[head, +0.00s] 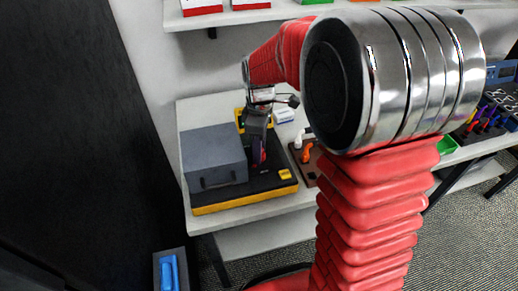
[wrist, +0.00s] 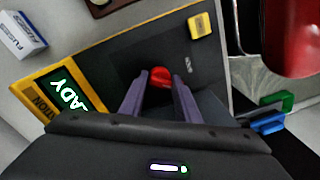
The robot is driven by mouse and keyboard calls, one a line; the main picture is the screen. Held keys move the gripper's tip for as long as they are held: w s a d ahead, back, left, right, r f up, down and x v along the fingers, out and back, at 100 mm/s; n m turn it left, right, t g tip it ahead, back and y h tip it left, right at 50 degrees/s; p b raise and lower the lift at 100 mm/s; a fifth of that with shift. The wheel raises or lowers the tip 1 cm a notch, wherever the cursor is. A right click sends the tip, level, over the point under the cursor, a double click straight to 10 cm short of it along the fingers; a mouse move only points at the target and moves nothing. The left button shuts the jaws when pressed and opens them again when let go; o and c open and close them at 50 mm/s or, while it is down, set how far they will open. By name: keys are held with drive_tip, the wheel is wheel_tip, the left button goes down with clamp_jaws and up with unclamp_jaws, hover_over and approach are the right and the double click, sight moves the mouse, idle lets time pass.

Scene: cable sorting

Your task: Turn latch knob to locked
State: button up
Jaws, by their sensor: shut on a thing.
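The red latch knob (wrist: 160,74) sits on the dark top panel of a black and yellow station (head: 243,198). My gripper (wrist: 161,84) is shut on the knob, one purple-grey finger on each side of it. Only the knob's rounded red top shows between the fingertips, so its turn angle cannot be read. In the head view my gripper (head: 258,158) reaches down onto the station, beside a grey box (head: 215,155) with a handle.
A yellow block (wrist: 199,26) sits at the station's corner. A small white box (head: 284,115) stands behind the station. A brown board (head: 311,176) with orange and white pieces is close on its right. A tray with a blue item (head: 168,272) is low at left.

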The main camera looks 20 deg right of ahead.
drive_tip(key=shift+w+r+m, duration=0.1)
drive_tip(key=shift+w+m, duration=0.1)
drive_tip(key=shift+m, duration=0.3)
idle(0.4)
drive_tip(key=m, duration=0.3)
drive_tip(key=shift+m+t, duration=0.3)
drive_tip(key=m, duration=0.5)
drive_tip(key=shift+d, duration=0.15)
drive_tip(key=shift+m, duration=0.3)
drive_tip(key=o, duration=0.7)
drive_tip(key=shift+c, duration=0.2)
drive_tip(key=o, duration=0.3)
drive_tip(key=shift+o, duration=0.2)
drive_tip(key=shift+s, duration=0.1)
